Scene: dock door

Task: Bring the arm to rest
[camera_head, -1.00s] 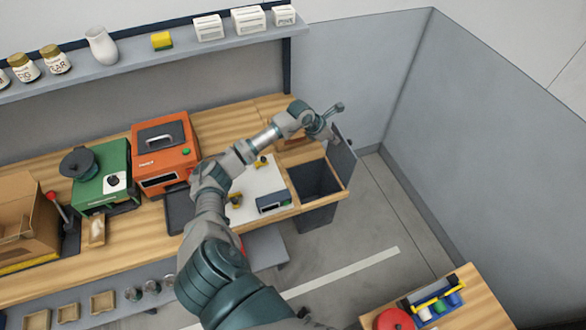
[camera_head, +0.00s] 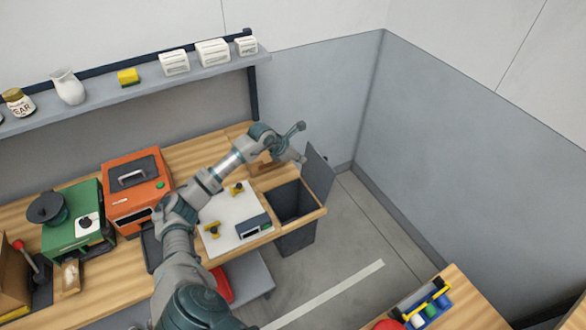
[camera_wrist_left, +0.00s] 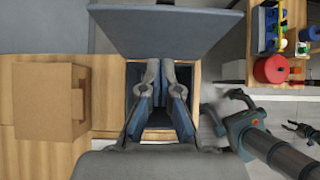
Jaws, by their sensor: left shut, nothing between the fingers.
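My left arm reaches from the bottom of the head view over the bench. Its gripper (camera_head: 292,154) is above the far end of the bench, by the dark bin (camera_head: 296,236) with its raised grey lid. In the left wrist view the two fingers (camera_wrist_left: 160,66) are together and hold nothing. They stand in front of the bin opening, and their tips overlap the lid (camera_wrist_left: 165,32) in the picture. My right gripper is not in the head view.
The bench carries an orange machine (camera_head: 136,192), a green machine (camera_head: 75,222) and a white board (camera_head: 233,219) with yellow clamps. A shelf (camera_head: 140,92) runs above. A second table (camera_head: 470,303) with a colourful tray stands at lower right. Grey walls enclose open floor.

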